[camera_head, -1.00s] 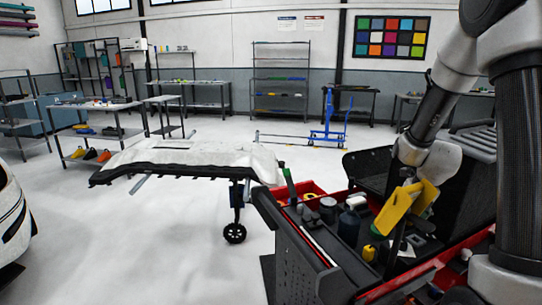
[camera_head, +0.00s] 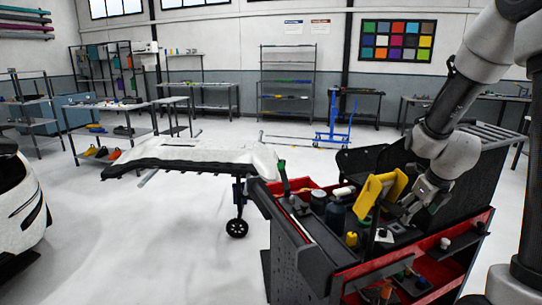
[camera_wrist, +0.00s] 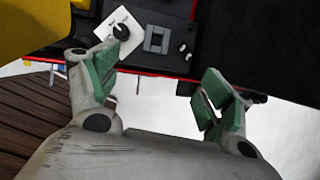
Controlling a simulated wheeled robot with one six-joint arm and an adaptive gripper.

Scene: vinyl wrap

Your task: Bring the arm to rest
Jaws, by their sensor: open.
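My gripper (camera_head: 408,204) is open over the tool cart (camera_head: 312,262), just right of a yellow object (camera_head: 378,190). The wrist view shows its two green-padded fingers (camera_wrist: 160,85) spread apart, with nothing between them. Below the fingers in that view lie a dark tray (camera_wrist: 165,55) and a white card (camera_wrist: 117,38) with a round black item on it. My arm reaches in from the upper right of the head view and bends down to the cart.
The cart holds bottles and tools beside the gripper. A white car (camera_head: 18,210) is at the far left. Open floor (camera_head: 140,250) lies between them. Shelves (camera_head: 287,85) line the back wall.

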